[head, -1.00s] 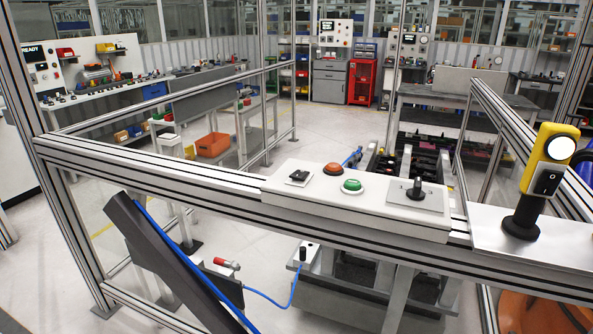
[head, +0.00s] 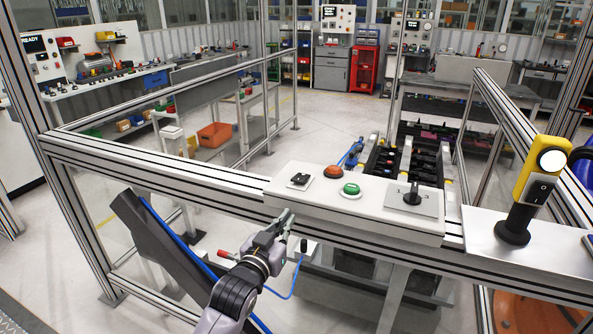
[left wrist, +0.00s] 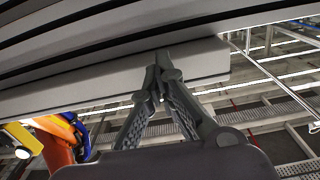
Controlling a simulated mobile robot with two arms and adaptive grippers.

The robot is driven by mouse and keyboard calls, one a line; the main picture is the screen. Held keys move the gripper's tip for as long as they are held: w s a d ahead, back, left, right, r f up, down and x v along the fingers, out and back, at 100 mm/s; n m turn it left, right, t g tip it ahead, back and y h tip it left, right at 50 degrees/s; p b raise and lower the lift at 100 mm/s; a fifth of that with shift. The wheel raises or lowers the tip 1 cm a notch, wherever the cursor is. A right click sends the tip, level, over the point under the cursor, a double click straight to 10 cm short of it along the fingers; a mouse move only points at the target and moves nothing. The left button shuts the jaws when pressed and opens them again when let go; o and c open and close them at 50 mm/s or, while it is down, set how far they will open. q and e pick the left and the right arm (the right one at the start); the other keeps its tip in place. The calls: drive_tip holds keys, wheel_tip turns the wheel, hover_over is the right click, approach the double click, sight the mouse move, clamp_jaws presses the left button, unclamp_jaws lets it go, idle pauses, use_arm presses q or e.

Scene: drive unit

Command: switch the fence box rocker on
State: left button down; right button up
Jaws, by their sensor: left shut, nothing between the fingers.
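The fence box (head: 375,205) is a long white panel on the fence rail. It carries a small black rocker (head: 300,179) at its left end, and I cannot tell which way the rocker is tipped. My left gripper (head: 286,216) is shut and empty, just in front of the box's lower left edge and below the rocker, apart from it. In the left wrist view the closed fingertips of the gripper (left wrist: 163,62) lie in front of a pale long edge, probably the box (left wrist: 205,65); the rocker is hidden there. My right gripper is not in view.
The box also has an orange button (head: 334,172), a green button (head: 351,189) and a black rotary switch (head: 412,195). A yellow post unit (head: 541,170) with another rocker stands at the right. A dark sloping panel (head: 160,240) and blue cable lie near my left arm.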

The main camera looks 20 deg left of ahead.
use_arm(q)
wheel_tip(320, 180, up, 11)
drive_tip(key=s+t, duration=0.2)
drive_tip(key=shift+s, duration=0.25)
drive_tip(key=shift+a, duration=0.1)
drive_tip(key=r+p, duration=0.2)
drive_tip(key=p, duration=0.3)
hover_over(301, 178)
drive_tip(key=s, duration=0.3)
wheel_tip(301, 178, down, 3)
drive_tip(key=shift+f+p, duration=0.15)
drive_tip(key=shift+p, duration=0.5)
drive_tip(key=shift+s+f, duration=0.25)
drive_tip(key=shift+f, duration=0.25)
drive_tip(key=shift+w+d+f, duration=0.1)
drive_tip(key=shift+w+d, duration=0.05)
drive_tip(key=shift+d, duration=0.05)
